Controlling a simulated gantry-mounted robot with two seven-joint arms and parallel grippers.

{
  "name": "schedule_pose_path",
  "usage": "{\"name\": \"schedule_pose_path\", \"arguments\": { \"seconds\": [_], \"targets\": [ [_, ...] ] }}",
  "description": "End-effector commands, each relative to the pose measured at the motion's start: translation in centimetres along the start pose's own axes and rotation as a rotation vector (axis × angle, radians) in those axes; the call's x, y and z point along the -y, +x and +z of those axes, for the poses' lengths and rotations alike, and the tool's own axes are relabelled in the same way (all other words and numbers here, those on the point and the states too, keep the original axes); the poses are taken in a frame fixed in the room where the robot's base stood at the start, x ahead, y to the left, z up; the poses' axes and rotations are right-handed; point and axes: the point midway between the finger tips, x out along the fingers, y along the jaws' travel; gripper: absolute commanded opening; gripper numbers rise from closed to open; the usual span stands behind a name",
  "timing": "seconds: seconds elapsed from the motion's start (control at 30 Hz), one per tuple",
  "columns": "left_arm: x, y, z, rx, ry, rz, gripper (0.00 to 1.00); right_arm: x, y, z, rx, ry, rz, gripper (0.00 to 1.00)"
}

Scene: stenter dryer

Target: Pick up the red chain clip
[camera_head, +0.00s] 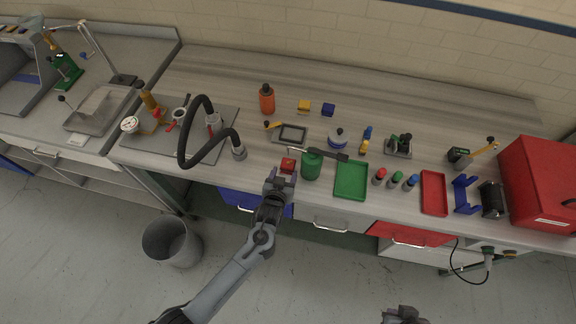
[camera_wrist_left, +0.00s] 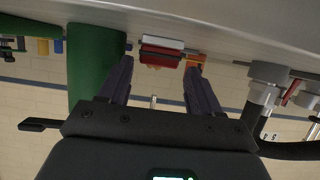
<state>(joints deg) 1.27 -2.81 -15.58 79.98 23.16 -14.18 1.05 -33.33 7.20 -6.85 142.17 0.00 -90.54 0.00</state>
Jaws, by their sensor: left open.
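The red chain clip (camera_head: 288,164) is a small red block on the grey bench near its front edge, just left of a green cylinder (camera_head: 312,164). My left gripper (camera_head: 279,176) is open and empty just in front of the clip. In the left wrist view the picture is upside down. There, the red clip (camera_wrist_left: 161,51) shows ahead, between the two dark fingers of my left gripper (camera_wrist_left: 160,66), apparently just past their tips. The green cylinder (camera_wrist_left: 95,68) stands close beside one finger. My right gripper (camera_head: 404,316) shows only partly at the bottom edge.
A green tray (camera_head: 351,195) lies right of the cylinder. A curved black hose (camera_head: 187,140) rises at the left. A grey bin (camera_head: 172,243) is on the floor.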

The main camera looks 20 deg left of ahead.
Motion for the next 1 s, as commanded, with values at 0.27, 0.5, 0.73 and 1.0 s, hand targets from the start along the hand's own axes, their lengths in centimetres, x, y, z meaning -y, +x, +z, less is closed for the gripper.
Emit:
{"name": "schedule_pose_path", "arguments": {
  "seconds": [0.27, 0.5, 0.73, 1.0],
  "targets": [
    [-0.1, 3.4, -0.2, 0.0, 0.001, 0.0, 0.64, 0.1, 0.1, -0.1, -0.002, 0.005, -0.004, 0.0],
    [-0.1, 4.5, -0.3, 0.0, -0.001, 0.0, 0.64, 0.2, 0.2, -0.1, -0.003, 0.009, -0.007, 0.0],
    [-0.1, 4.4, -0.3, 0.0, -0.001, 0.0, 0.58, 0.2, 0.2, -0.1, -0.002, 0.008, -0.007, 0.0],
    [-0.1, 4.4, -0.3, 0.0, 0.0, 0.0, 0.16, 0.1, 0.2, 0.0, -0.002, 0.004, -0.003, 0.0]
  ]
}}
